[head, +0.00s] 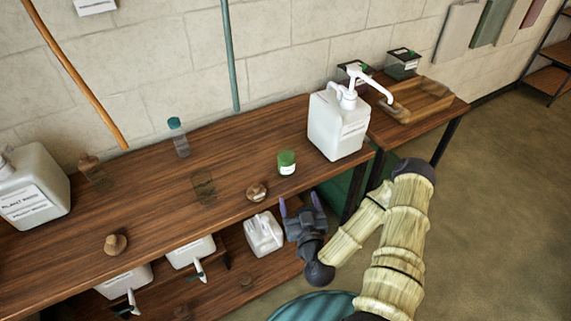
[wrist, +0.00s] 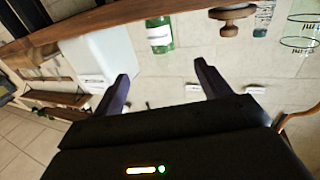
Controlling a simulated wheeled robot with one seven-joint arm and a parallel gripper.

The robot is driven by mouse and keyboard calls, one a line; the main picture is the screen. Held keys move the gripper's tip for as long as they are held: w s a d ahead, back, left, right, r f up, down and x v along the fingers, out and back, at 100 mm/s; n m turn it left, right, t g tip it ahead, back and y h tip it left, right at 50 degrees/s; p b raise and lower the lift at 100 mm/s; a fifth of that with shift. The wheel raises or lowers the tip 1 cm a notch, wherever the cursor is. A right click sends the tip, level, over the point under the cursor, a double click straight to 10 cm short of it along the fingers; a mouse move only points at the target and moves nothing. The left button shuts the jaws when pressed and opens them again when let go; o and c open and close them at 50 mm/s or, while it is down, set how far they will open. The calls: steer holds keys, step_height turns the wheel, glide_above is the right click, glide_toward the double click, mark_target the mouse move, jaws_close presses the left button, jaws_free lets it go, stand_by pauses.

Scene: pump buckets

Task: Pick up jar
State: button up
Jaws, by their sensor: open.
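A small jar (head: 287,163) with a green lid and a white label stands upright near the right end of the wooden table (head: 232,145). In the wrist view the green jar (wrist: 160,36) appears beyond and between my finger tips, upside down in the picture. My gripper (head: 300,203) is open and empty. It is at the table's front edge, nearer to me than the jar and apart from it. In the wrist view both dark fingers (wrist: 161,70) are spread with nothing between them.
A large white pump bottle (head: 337,125) stands right of the jar. A wooden knob-like stopper (head: 257,191) sits left of my gripper near the front edge. A clear glass (head: 203,187) and a teal-capped bottle (head: 180,140) stand further left.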

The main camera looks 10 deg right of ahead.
steer(key=shift+a, duration=0.1)
steer(key=b, duration=0.8)
glide_toward(288, 168)
steer(key=w, duration=0.8)
steer(key=shift+a+r, duration=0.1)
steer(key=w, duration=0.5)
stand_by(0.6)
